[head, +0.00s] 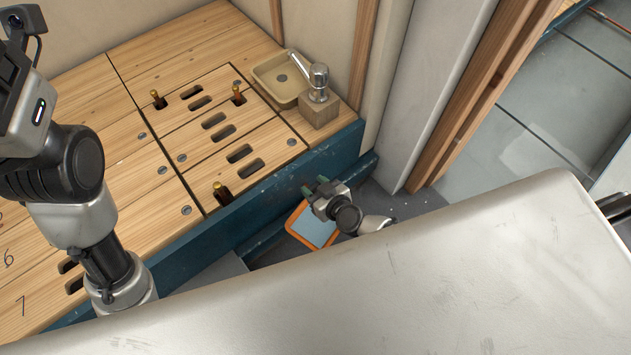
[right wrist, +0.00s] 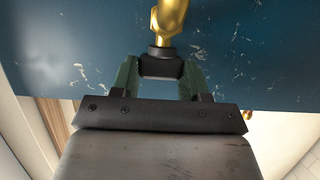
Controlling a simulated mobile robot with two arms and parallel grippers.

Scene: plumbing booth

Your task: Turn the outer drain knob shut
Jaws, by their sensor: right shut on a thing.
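In the right wrist view a brass valve (right wrist: 171,18) with a black knob (right wrist: 160,66) sits against the blue side of the bench. My right gripper (right wrist: 160,72) is shut on the black knob, with one green finger on each side of it. In the head view my right gripper (head: 312,191) is low beside the blue front panel (head: 338,148), below the sink corner; the knob cannot be made out there. My left arm (head: 75,205) stands over the left of the bench; its fingers are not in view.
The wooden bench top (head: 110,130) has slots and several dark-and-brass fittings (head: 222,192). A beige basin (head: 272,82) with a metal tap (head: 318,82) is at the back corner. An orange-edged pad (head: 310,228) lies below my right gripper. A post (head: 425,90) rises to the right.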

